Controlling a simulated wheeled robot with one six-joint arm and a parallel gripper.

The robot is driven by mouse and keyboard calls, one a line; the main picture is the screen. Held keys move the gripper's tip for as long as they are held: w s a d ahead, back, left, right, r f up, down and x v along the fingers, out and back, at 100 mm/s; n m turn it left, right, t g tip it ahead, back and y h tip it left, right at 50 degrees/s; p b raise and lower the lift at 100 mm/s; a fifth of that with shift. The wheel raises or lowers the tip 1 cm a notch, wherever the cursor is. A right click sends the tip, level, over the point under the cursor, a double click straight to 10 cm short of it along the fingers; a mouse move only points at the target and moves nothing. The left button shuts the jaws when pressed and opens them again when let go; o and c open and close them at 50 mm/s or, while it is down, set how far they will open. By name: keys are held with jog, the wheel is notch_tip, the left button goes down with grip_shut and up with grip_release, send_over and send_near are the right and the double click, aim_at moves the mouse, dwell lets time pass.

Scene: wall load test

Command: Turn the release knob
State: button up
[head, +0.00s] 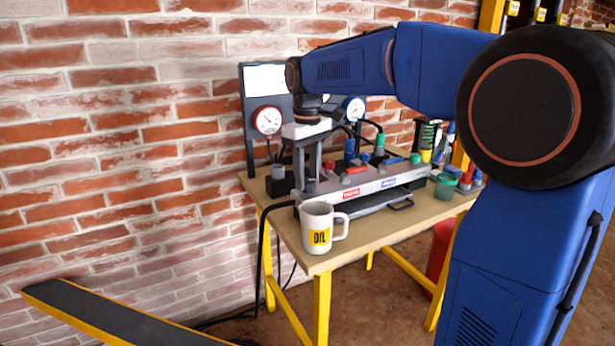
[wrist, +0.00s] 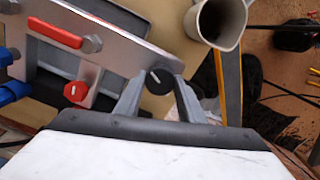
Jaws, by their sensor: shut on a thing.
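A round black knob (wrist: 159,82) with a white pointer mark sits at the near end of a grey metal block (wrist: 125,48) in the wrist view. My gripper (wrist: 158,92) has a finger on each side of the knob and is shut on it. In the head view my gripper (head: 308,182) points down at the left end of the same block (head: 372,188). The knob is hard to make out there between the fingers. A red knob (wrist: 75,92) and a red lever (wrist: 55,33) show on the fixture in the wrist view.
Two gauges (head: 268,120) stand on a panel behind, near the brick wall. Black hoses run near the gripper. A green cup (head: 445,187) stands at the right.

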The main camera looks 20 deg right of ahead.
aim_at(308, 180)
jog(key=n, duration=0.5)
dwell(0.6)
jog(key=shift+r, duration=0.1)
jog(key=o, duration=1)
jog(key=shift+o, duration=0.2)
notch_tip(308, 180, up, 17)
jog(key=shift+r, duration=0.15)
jog(key=shift+s, duration=0.1)
